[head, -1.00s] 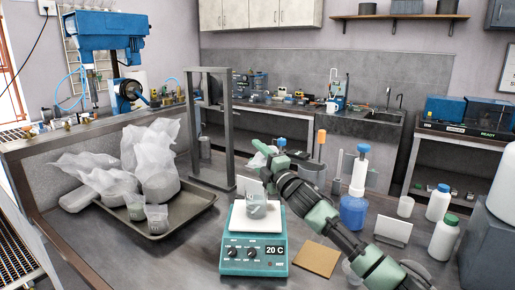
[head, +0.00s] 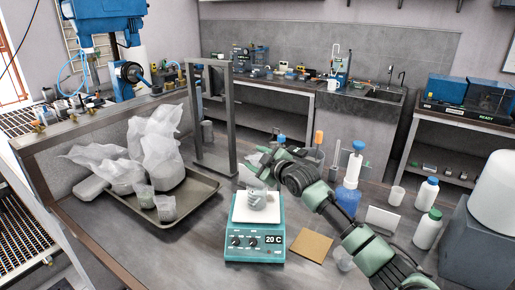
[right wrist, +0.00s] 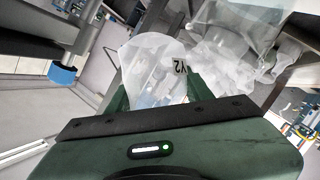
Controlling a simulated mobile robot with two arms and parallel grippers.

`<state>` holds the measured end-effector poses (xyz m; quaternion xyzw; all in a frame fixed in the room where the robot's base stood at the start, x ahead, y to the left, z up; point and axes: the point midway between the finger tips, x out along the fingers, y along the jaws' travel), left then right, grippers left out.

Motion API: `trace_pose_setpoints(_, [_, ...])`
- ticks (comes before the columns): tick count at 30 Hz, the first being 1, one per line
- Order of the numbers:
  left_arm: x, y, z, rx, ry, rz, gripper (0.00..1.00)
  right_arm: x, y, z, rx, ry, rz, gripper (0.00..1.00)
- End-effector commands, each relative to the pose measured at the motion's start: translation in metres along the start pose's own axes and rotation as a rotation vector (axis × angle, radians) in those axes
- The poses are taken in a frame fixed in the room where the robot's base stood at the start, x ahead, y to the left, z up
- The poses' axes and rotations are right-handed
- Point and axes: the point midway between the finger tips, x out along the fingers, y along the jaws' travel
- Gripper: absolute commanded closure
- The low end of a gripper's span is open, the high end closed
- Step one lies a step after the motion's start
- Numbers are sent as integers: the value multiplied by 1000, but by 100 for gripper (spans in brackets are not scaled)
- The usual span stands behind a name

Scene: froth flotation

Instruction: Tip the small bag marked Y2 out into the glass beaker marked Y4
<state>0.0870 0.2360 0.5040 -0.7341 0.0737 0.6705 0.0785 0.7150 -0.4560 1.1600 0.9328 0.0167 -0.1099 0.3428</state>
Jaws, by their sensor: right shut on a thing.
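My right gripper (head: 266,168) is shut on a small clear plastic bag, marked Y2 in the right wrist view (right wrist: 152,68). In the head view the gripper is just above a small glass beaker (head: 258,203) on the white top of a teal hotplate. The bag is mostly hidden by the gripper and hard to separate from the beaker in the head view. Greyish stuff or bag film shows at the beaker. I cannot tell whether it lies inside, and no mark on the beaker can be read. My left gripper is out of view.
A metal tray (head: 200,205) with several plastic bags stands to the left. A metal frame (head: 232,120) stands behind. A blue bottle (head: 348,195), a tan square pad (head: 311,246) and white bottles (head: 428,228) are to the right.

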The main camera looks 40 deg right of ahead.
Motion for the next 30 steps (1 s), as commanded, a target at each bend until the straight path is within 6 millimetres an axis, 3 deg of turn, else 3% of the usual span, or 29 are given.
trace_pose_setpoints(1, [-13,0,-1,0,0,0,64,-2,4,-6,24,-7,-13,90])
trace_pose_setpoints(15, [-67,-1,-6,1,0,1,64,-10,-4,-18,350,-79,-167,90])
trace_pose_setpoints(24, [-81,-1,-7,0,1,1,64,-14,-14,-24,595,-132,-284,90])
trace_pose_setpoints(30, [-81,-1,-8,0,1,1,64,-15,-16,-24,628,-140,-302,90])
